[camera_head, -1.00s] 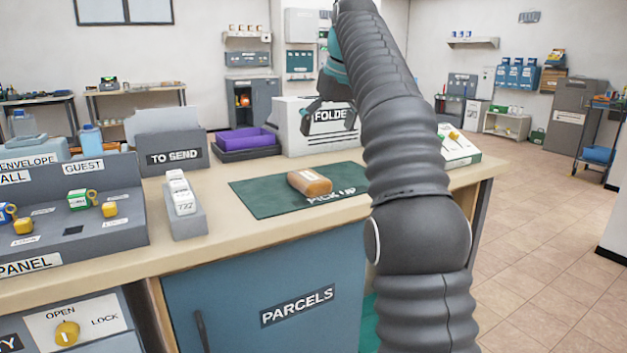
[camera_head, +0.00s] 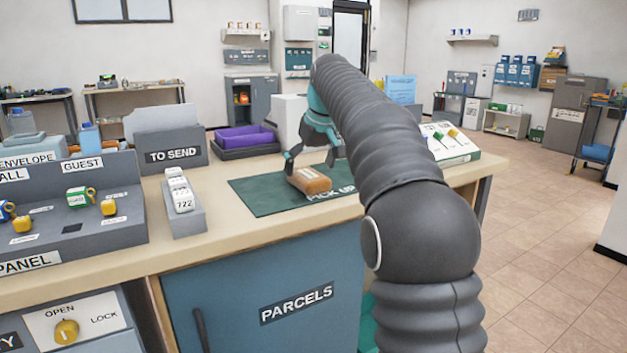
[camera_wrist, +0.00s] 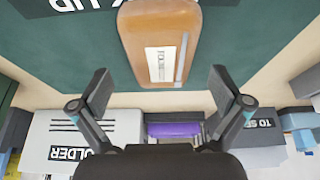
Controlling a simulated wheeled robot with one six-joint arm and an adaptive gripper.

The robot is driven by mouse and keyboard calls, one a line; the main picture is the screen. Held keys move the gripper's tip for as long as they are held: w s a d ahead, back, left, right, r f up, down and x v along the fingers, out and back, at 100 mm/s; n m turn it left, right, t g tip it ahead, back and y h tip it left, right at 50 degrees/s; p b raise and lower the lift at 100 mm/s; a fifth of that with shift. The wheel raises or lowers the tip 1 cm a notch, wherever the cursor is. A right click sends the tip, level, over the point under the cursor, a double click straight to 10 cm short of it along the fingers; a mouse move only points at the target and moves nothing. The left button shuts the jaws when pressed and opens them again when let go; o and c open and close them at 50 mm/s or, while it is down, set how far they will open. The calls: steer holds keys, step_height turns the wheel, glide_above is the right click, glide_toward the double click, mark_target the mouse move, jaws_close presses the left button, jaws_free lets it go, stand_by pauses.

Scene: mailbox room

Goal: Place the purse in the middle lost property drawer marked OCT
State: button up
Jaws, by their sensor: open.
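A tan-brown purse (camera_head: 311,181) with rounded corners lies on the dark green PICK UP mat (camera_head: 264,203) on the counter. In the wrist view the purse (camera_wrist: 160,45) is at the top centre, with a white label and a grey strip on it. My gripper (camera_head: 313,160) is open and empty, low at the far side of the purse. In the wrist view my gripper's fingers (camera_wrist: 158,88) are spread wide, below the purse in the picture and apart from it. No drawer marked OCT can be made out.
A purple tray (camera_head: 243,138), the TO SEND holder (camera_head: 175,150) and a folder box (camera_head: 290,120) stand behind the mat. A rack with tag 722 (camera_head: 184,200) and a key panel (camera_head: 75,215) are to the left. A sloped key board (camera_head: 450,146) is at right.

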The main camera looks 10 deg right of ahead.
steer(key=shift+x, duration=1.25)
steer(key=c, duration=1.4)
steer(key=shift+r, duration=0.1)
